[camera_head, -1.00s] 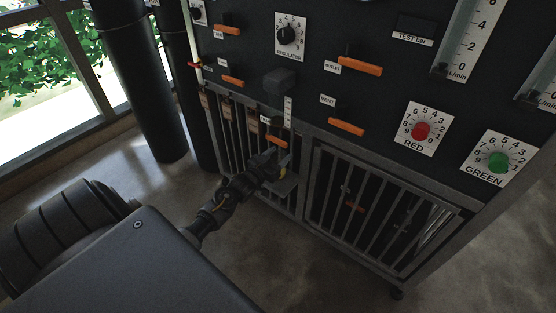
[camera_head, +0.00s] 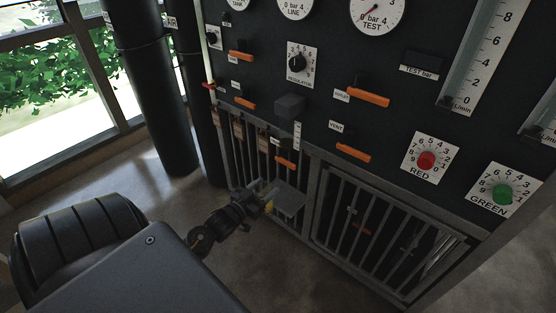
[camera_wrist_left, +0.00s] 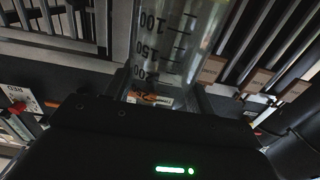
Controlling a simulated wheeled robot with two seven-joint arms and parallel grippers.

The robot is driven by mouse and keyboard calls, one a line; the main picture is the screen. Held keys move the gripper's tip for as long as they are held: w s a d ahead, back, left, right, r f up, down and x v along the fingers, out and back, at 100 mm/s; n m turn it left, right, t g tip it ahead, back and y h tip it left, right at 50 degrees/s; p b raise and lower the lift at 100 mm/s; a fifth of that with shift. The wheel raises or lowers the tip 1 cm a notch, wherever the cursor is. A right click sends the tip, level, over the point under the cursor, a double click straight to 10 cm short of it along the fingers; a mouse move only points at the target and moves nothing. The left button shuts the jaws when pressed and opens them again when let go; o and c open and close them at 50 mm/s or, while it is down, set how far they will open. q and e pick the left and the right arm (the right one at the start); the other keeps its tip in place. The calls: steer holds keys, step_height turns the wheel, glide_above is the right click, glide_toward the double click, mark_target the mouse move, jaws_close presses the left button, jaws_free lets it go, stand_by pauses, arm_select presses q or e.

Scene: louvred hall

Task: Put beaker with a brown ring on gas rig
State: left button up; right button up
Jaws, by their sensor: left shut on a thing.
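The gas rig is the tall black panel (camera_head: 400,115) with gauges, dials and orange-handled valves above a barred grey cabinet. A small grey shelf (camera_head: 291,204) juts from its front, below an orange valve handle. My left gripper (camera_head: 266,193) is just left of this shelf. It is shut on a clear beaker (camera_wrist_left: 178,35), whose black marks read 100, 150 and 200 in the left wrist view. In the head view the beaker is too small and dark to make out. An orange-brown patch shows at the beaker's end; I cannot tell if it is its ring. My right gripper is out of view.
Two thick black pipes (camera_head: 150,90) stand left of the rig, by a window (camera_head: 60,85). A grey box (camera_head: 289,106) and a valve handle (camera_head: 286,162) stick out above the shelf. The floor (camera_head: 150,195) left of the rig is clear.

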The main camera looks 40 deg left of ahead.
arm_select(q)
steer(key=s, duration=0.6)
steer(key=w+d+r, duration=0.2)
steer(key=d+r, duration=0.7)
steer(key=d, duration=0.2)
steer(key=w+d+r, duration=0.2)
steer(key=d+r, duration=0.8)
steer(key=d, duration=0.1)
steer(key=shift+w+d+r, duration=0.25)
steer(key=shift+w+d, duration=0.05)
steer(key=shift+w, duration=0.05)
